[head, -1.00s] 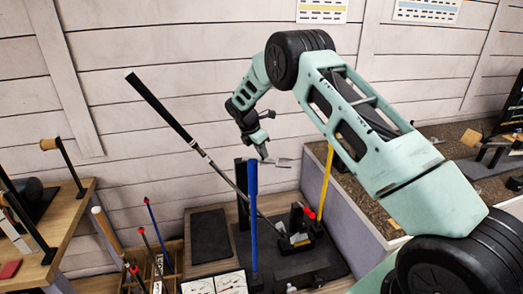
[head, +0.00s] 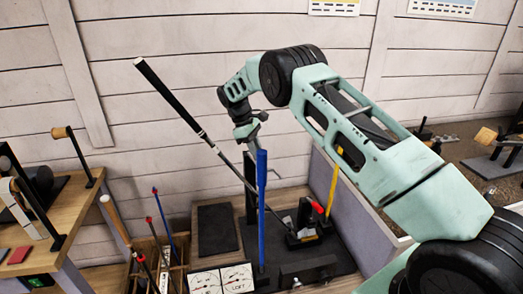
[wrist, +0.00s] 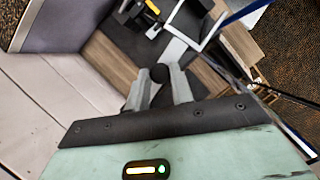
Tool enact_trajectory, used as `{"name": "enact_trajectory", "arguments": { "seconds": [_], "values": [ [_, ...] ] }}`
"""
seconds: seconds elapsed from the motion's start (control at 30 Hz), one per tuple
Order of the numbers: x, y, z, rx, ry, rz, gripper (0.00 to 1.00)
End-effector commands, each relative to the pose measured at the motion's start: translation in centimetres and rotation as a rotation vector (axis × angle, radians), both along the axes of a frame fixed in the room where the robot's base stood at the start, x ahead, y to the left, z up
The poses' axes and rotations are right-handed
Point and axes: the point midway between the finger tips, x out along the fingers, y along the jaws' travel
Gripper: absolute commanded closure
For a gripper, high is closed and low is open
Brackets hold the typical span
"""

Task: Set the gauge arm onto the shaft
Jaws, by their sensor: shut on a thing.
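My gripper (head: 249,138) hangs above the bench, just above the black post (head: 251,190) in the head view. In the wrist view its grey fingers (wrist: 160,92) are shut on a dark round knob (wrist: 160,73), which I take to be on the gauge arm. The rest of the held piece is mostly hidden; a pale grey strip (wrist: 176,50) shows beyond the fingertips. The club shaft (head: 228,163) slants from its black grip (head: 168,92) at upper left down to a black clamp fixture (head: 305,235). The gripper is right of the shaft; contact cannot be told.
A low grey wall (head: 355,210) bounds the right. A dark mat (head: 217,230) is bare.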

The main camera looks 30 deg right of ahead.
Motion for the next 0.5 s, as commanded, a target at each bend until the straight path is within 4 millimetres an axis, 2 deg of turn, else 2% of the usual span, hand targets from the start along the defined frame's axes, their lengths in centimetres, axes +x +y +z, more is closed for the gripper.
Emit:
{"name": "enact_trajectory", "arguments": {
  "seconds": [0.2, 0.5],
  "values": [
    [0.3, 1.1, 0.1, 0.0, -0.004, -0.133, 1.0],
    [0.5, 1.8, 0.1, 0.0, -0.002, -0.225, 1.0]
  ]
}}
